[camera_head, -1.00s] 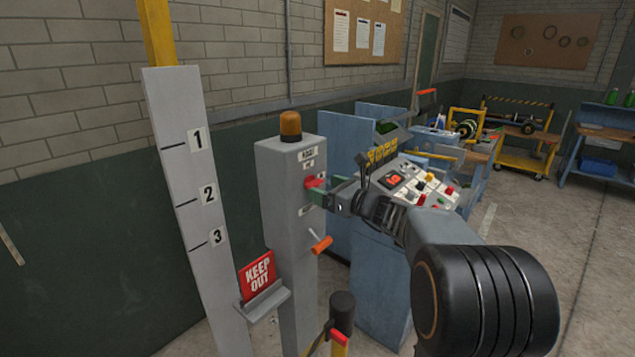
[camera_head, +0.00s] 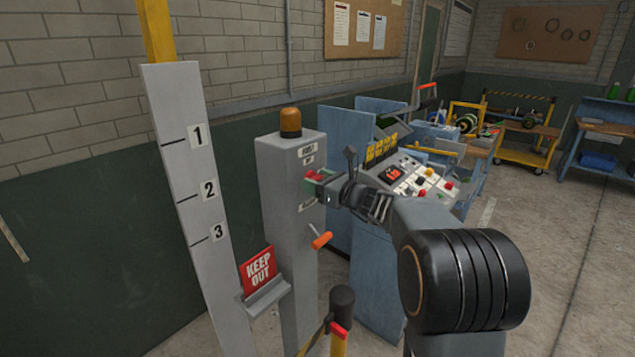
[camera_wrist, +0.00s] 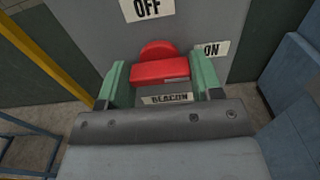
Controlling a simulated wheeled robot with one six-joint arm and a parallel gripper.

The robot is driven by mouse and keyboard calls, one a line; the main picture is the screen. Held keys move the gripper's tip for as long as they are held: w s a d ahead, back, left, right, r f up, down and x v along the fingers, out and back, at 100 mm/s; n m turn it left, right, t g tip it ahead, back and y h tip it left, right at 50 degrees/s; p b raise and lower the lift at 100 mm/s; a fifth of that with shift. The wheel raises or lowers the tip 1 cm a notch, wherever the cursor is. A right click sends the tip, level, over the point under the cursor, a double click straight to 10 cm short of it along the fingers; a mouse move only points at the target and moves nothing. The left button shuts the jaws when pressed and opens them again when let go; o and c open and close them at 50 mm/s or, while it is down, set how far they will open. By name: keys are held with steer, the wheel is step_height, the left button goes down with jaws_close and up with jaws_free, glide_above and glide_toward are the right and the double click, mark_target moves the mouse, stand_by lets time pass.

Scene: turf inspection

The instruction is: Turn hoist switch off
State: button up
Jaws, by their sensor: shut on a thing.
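The hoist switch is a red knob (camera_head: 311,175) on the front of a grey post (camera_head: 285,230). In the wrist view the red knob (camera_wrist: 160,70) sits between my green fingertips, with an OFF label (camera_wrist: 147,8) above it and an ON label (camera_wrist: 212,49) to its right. My gripper (camera_head: 318,177) is shut on the knob, one finger on each side; it also shows in the wrist view (camera_wrist: 162,80). The knob's bar looks roughly crosswise between the fingers, but its exact setting is hard to tell.
An orange beacon (camera_head: 290,122) tops the post. An orange-handled lever (camera_head: 321,240) sticks out below the switch. A BEACON label (camera_wrist: 168,99) is partly hidden by my gripper. A red KEEP OUT sign (camera_head: 258,268) stands left. A blue console (camera_head: 380,280) is close on the right.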

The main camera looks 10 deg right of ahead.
steer(key=c, duration=0.3)
steer(key=shift+c, duration=0.2)
steer(key=shift+f+b, duration=0.1)
steer(key=shift+b, duration=0.25)
steer(key=n+b, duration=0.1)
steer(key=b, duration=0.2)
steer(key=shift+f+n, duration=0.25)
steer(key=shift+n, duration=0.15)
steer(key=n+b, duration=0.2)
steer(key=b, duration=0.2)
steer(key=shift+f+n, duration=0.1)
steer(key=shift+n, duration=0.2)
steer(key=n+b, duration=0.3)
steer(key=b, duration=0.2)
steer(key=shift+n, duration=0.4)
steer(key=n+b, duration=0.5)
steer(key=b, duration=0.1)
steer(key=shift+r+n+b, duration=0.2)
steer(key=shift+n+b, duration=0.8)
steer(key=shift+n, duration=0.15)
steer(key=shift+r+n+b, duration=0.15)
steer(key=shift+n+b, duration=0.8)
steer(key=shift+n, duration=0.2)
